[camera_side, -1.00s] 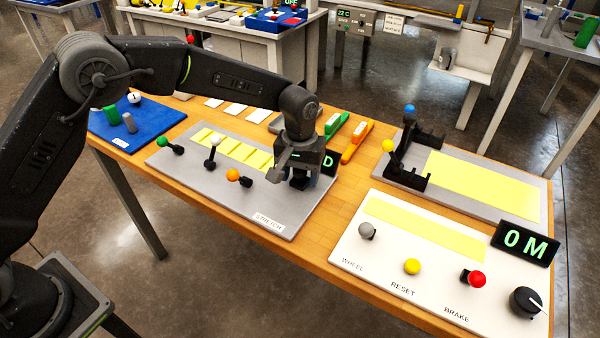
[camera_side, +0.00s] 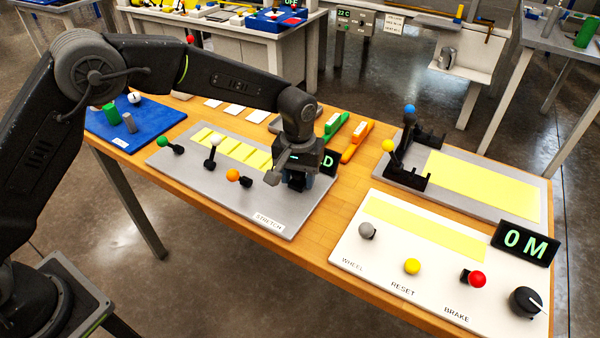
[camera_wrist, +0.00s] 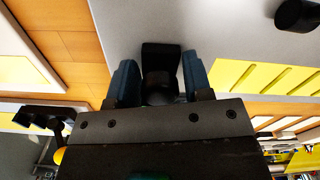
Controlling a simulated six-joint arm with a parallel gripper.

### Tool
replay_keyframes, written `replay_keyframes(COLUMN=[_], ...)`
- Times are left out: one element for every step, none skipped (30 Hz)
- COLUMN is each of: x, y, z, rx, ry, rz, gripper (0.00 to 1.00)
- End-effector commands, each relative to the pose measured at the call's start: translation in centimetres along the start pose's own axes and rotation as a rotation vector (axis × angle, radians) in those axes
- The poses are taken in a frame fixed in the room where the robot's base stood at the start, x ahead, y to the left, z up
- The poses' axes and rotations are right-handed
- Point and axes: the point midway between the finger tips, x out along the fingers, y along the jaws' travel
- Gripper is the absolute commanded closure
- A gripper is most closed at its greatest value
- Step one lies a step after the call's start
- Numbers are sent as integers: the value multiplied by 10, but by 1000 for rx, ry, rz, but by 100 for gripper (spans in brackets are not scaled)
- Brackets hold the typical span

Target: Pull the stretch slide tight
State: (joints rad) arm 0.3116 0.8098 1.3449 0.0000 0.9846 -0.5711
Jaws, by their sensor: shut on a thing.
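The grey stretch panel (camera_side: 215,180), labelled STRETCH, lies on the wooden table. It carries green, white and orange knobs and a row of yellow strips. My gripper (camera_side: 293,185) is low over its right end, past the orange knob (camera_side: 233,175). In the wrist view, the two blue fingers (camera_wrist: 160,82) stand on either side of a dark block (camera_wrist: 161,58), which looks like the slide's handle, and are shut on it. In the side view my gripper hides this handle, and the slide's track cannot be made out.
A black display (camera_side: 328,162), partly hidden, stands close behind my gripper. Green (camera_side: 337,127) and orange (camera_side: 357,141) bars lie beyond it. A white panel (camera_side: 375,275) with knobs and a dial is at the right front. A blue mat (camera_side: 97,128) is at the left.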

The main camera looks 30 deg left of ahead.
Motion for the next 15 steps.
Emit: replay_keyframes(x=[-2, -1, -2, -2, -2, -2, -2, -2, -1, -2, -2, -1, -1, -1, -1], y=[-1, -2, -4, -5, -7, -9, -10, -11, -12, -13, -14, -15, -15, -16, -16], z=[7, 11, 18, 23, 28, 34, 39, 43, 48, 52, 54, 57, 59, 60, 61], rx=[-3, -3, -3, -3, -3, -3, -3, -4, -4, -5, -5, -6, -6, -6, -7], ry=[-1, -2, -3, -3, -3, -4, -3, -4, -4, -3, -3, -4, -4, -5, -4], rz=[0, 0, -1, -1, -1, -1, -1, -1, -2, -1, -1, -1, -1, -1, -1], gripper=[97, 97, 97, 97, 97, 97, 97, 97, 97, 97, 97, 97, 97, 96, 96])
